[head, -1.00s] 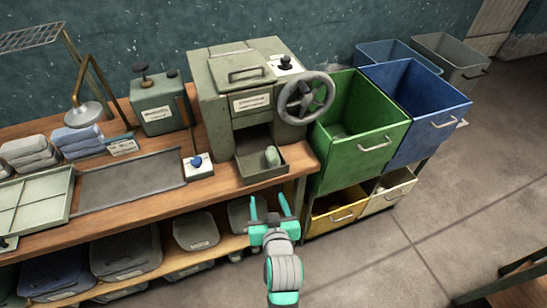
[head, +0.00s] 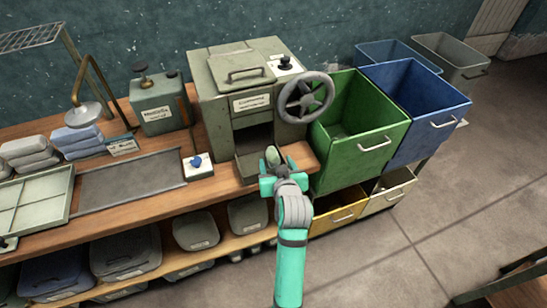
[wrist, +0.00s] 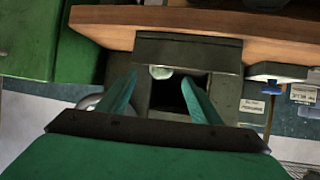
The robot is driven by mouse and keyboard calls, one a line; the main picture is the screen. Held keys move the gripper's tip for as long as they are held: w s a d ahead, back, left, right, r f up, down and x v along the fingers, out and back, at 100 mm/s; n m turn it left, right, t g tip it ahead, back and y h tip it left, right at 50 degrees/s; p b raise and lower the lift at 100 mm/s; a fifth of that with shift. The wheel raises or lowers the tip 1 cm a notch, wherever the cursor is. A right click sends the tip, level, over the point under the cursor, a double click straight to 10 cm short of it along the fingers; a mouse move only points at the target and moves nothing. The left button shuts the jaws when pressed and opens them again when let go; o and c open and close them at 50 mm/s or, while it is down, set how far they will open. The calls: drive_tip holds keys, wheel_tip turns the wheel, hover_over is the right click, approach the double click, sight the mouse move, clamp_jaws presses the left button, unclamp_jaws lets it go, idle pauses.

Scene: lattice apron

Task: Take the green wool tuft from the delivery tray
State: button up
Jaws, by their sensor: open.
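The delivery tray (head: 246,168) is a dark grey-green open tray at the foot of the machine, below its dark opening. In the wrist view, its front wall (wrist: 190,50) crosses the top middle. The pale green wool tuft (wrist: 161,72) shows just past this wall, between the lines of my fingers and nearer the left one. In the head view my gripper hides most of it. My gripper (wrist: 160,90) is open and empty. In the head view my gripper (head: 272,165) is over the tray's right part; I cannot tell whether it touches the tray.
The grey-green machine (head: 250,85) with a handwheel (head: 306,97) stands behind the tray. A green bin (head: 352,160) and a blue bin (head: 425,125) are to the right. A white box with a blue knob (head: 198,166) is left of the tray on the wooden bench (head: 205,190).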

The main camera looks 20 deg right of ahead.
sight(274, 157)
drive_tip(key=shift+x, duration=2.55)
drive_tip(key=shift+r, duration=0.1)
drive_tip(key=c, duration=1.2)
drive_tip(key=shift+r, duration=0.1)
drive_tip(key=shift+c, duration=0.2)
